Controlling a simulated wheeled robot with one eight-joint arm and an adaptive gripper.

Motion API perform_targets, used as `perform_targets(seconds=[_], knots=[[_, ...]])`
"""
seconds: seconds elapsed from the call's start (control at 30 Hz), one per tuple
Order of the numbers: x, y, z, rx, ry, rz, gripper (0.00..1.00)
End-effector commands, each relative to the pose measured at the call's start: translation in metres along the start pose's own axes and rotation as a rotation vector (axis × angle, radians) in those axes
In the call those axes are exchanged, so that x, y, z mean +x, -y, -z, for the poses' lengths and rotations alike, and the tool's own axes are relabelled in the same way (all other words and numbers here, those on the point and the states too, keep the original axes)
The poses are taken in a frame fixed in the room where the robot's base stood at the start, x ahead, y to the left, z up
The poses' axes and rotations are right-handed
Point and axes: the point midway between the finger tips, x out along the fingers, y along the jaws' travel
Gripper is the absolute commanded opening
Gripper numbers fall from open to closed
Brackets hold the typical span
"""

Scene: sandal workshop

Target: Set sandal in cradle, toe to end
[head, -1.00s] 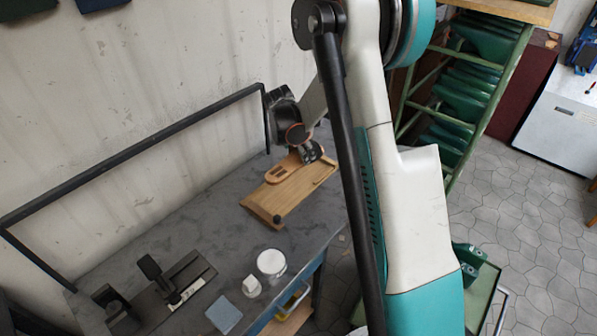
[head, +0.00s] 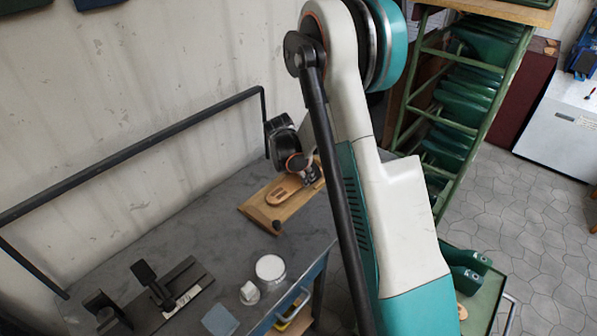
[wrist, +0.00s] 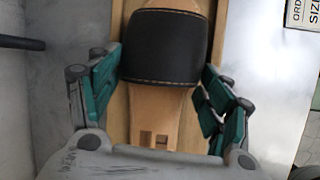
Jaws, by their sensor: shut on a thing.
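The sandal (head: 284,190) has a tan sole with slots and, in the wrist view, a wide black strap (wrist: 165,45). It is over the wooden cradle (head: 258,212), its bare slotted end pointing lower left in the head view. The cradle's pale wood also shows beside the sandal in the wrist view (wrist: 118,110). My gripper (head: 312,177) is shut on the sandal at the strap part, with its green-padded fingers (wrist: 160,75) on either side. I cannot tell whether the sole touches the cradle. The far toe end is cut off in the wrist view.
A dark knob (head: 277,225) is at the cradle's near end. A white jar (head: 270,268), a small white container (head: 250,292) and a dark fixture (head: 165,290) stand on the grey bench. A black rail (head: 130,160) runs along the wall. The bench's middle is clear.

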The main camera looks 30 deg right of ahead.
Motion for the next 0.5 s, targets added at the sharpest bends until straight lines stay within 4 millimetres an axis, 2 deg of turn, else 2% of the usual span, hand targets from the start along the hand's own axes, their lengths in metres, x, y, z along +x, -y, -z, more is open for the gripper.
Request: perform_targets(seconds=[0.03,0.1,0.5], knots=[[0.0009,0.0001,0.0004,0.0,0.0,0.0,0.79],[0.0006,0.0001,0.0002,0.0,0.0,0.0,0.93],[-0.0002,0.0,-0.0001,0.0,0.0,0.0,0.93]])
